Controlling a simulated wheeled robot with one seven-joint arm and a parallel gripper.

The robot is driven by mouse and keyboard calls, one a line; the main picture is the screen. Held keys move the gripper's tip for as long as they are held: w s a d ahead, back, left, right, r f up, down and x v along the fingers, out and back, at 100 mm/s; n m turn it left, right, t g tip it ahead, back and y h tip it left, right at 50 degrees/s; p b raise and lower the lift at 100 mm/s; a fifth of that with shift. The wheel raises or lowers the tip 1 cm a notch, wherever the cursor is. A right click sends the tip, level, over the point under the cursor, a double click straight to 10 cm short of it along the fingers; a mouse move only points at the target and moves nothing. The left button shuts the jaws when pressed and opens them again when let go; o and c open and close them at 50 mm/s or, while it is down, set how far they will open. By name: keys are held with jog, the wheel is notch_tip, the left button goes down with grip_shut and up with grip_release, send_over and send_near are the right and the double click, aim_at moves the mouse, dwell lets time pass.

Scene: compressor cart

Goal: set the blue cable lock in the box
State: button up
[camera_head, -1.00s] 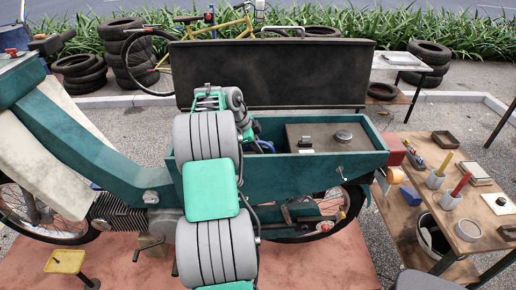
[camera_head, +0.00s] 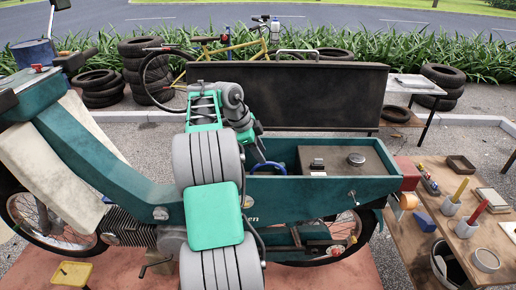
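The blue cable lock (camera_head: 268,165) shows as a blue loop inside the left part of the teal box (camera_head: 325,187). The box is on the cart, with its dark lid (camera_head: 290,98) raised behind it. My gripper (camera_head: 261,158) points down into the box beside the loop. My arm covers the left end of the box. The fingertips are small and partly hidden, so I cannot tell whether they grip the lock or whether it rests on the box floor.
A brown panel (camera_head: 375,165) with a round dark item (camera_head: 356,159) and a small black block (camera_head: 317,165) fills the box's right part. A wooden workbench (camera_head: 480,250) with pens in cups and tools stands at the right. Stacked tyres (camera_head: 143,70) and a yellow bicycle (camera_head: 232,50) are behind.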

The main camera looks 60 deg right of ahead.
jog(key=w+a+r+n, duration=0.1)
jog(key=w+a+n, duration=0.1)
jog(key=a, duration=0.1)
jog(key=w+a+r+n+t, duration=0.1)
jog(key=w+a+r+n, duration=0.1)
jog(key=w+a, duration=0.1)
jog(key=w+a+r+n, duration=0.2)
jog(key=w+a, duration=0.1)
jog(key=shift+w+a+r+t+h, duration=0.1)
jog(key=shift+a+r+t+h, duration=0.15)
jog(key=shift+t+h, duration=0.15)
jog(key=w+a+f+n+t+y, duration=0.1)
jog(key=w+a+n+t, duration=0.1)
jog(key=a+n, duration=0.9)
jog(key=w+a+n+t+y, duration=0.15)
jog(key=a+n, duration=0.45)
jog(key=a, duration=1.2)
jog(key=s+a+f+n+y, duration=0.1)
jog(key=s+a+f+n, duration=0.1)
jog(key=a, duration=0.5)
jog(key=s+a+f+n+t+y, duration=0.1)
jog(key=s+a+f+n, duration=0.2)
jog(key=a+n, duration=0.3)
jog(key=shift+s+a+f, duration=0.35)
jog(key=shift+s+a, duration=0.25)
jog(key=shift+a, duration=0.35)
jog(key=shift+t, duration=0.25)
